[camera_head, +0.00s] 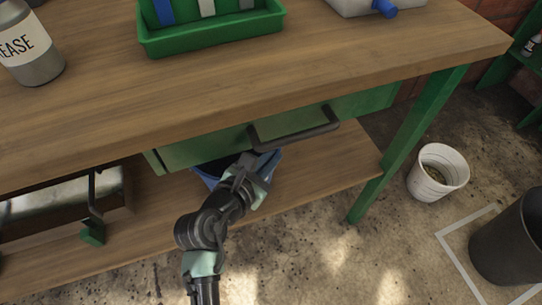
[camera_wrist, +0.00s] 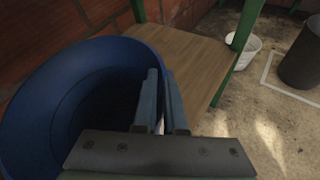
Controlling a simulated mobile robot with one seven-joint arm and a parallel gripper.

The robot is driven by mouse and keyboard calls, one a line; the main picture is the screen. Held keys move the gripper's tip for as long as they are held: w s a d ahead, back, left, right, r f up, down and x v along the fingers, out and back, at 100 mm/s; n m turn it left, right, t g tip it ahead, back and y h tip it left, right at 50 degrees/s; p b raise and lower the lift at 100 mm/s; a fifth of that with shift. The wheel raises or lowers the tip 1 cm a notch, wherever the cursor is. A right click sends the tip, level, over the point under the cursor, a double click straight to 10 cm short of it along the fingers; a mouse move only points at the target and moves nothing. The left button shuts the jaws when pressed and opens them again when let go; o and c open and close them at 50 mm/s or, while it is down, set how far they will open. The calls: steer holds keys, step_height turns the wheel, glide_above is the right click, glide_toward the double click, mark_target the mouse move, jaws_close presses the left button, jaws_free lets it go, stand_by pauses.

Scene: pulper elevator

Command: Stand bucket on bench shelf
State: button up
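A blue bucket (camera_head: 206,173) is under the bench drawer, over the lower bench shelf (camera_head: 325,165), mostly hidden by my arm and the drawer in the head view. In the wrist view the bucket (camera_wrist: 40,90) fills the left side, its open mouth and dark inside facing the camera. My gripper (camera_head: 262,165) is at the bucket's right rim. In the wrist view my gripper's fingers (camera_wrist: 160,75) are close together with the rim running between them. The shelf (camera_wrist: 190,55) lies beyond and right of the bucket. I cannot tell whether the bucket's base touches it.
A green drawer (camera_head: 190,148) with a dark handle (camera_head: 295,130) overhangs the shelf. A metal box-like object (camera_head: 65,200) sits on the shelf's left. A green bench leg (camera_head: 405,145) stands right. A white bucket (camera_head: 437,173) and a dark bin (camera_head: 508,240) stand on the floor.

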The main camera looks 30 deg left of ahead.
steer(key=o, duration=0.4)
steer(key=shift+r, duration=0.15)
steer(key=p+v, duration=0.4)
steer(key=v, duration=0.8)
